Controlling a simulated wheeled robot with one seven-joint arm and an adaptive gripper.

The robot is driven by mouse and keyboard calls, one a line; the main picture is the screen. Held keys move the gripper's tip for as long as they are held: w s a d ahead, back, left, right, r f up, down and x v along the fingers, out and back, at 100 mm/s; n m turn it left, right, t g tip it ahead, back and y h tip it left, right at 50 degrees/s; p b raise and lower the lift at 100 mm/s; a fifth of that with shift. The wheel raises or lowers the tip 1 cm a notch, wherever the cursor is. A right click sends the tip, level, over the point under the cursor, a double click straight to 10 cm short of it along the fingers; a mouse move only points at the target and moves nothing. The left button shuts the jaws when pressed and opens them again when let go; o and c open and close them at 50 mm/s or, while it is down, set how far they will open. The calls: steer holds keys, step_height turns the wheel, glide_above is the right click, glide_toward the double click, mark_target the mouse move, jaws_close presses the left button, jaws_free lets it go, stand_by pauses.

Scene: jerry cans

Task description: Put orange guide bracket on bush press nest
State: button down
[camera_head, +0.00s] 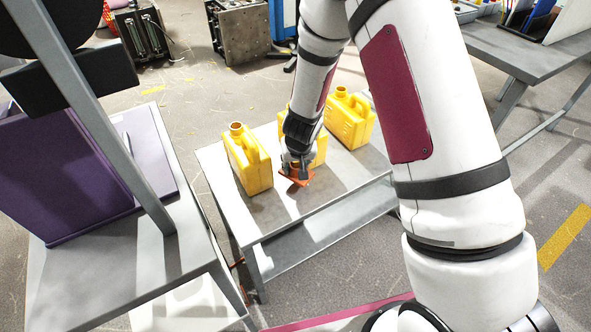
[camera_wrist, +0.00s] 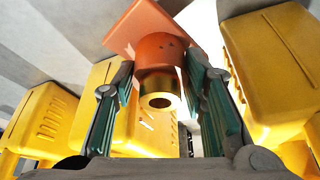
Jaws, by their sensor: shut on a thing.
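The orange guide bracket (camera_head: 296,179) is held in my gripper (camera_head: 297,166), low over the front part of the grey table. In the wrist view the bracket (camera_wrist: 145,27) shows a flat orange plate with a round orange boss and a brass-coloured ring at the near end. The fingers of my gripper (camera_wrist: 160,75), with teal pads, are shut on either side of the boss. The bracket looks tilted. I cannot tell whether it touches the tabletop. I cannot pick out the bush press nest in either view.
Yellow jerry cans (camera_head: 248,160) (camera_head: 350,118) stand on the grey table (camera_head: 262,212), with another partly hidden behind my gripper. A purple panel (camera_head: 75,180) stands on a grey bench at left. Another bench (camera_head: 515,52) is at upper right. The table's front left is clear.

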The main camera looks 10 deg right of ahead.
mark_target(295, 170)
steer(key=shift+w+f, duration=0.25)
steer(key=shift+w, duration=0.1)
steer(key=shift+f+b, duration=0.6)
steer(key=shift+f, duration=0.9)
steer(key=shift+f, duration=0.15)
steer(key=c, duration=1)
jaws_free()
steer(key=shift+s, duration=0.1)
steer(key=p+v, duration=0.3)
steer(key=v, duration=0.9)
steer(key=shift+p, duration=0.35)
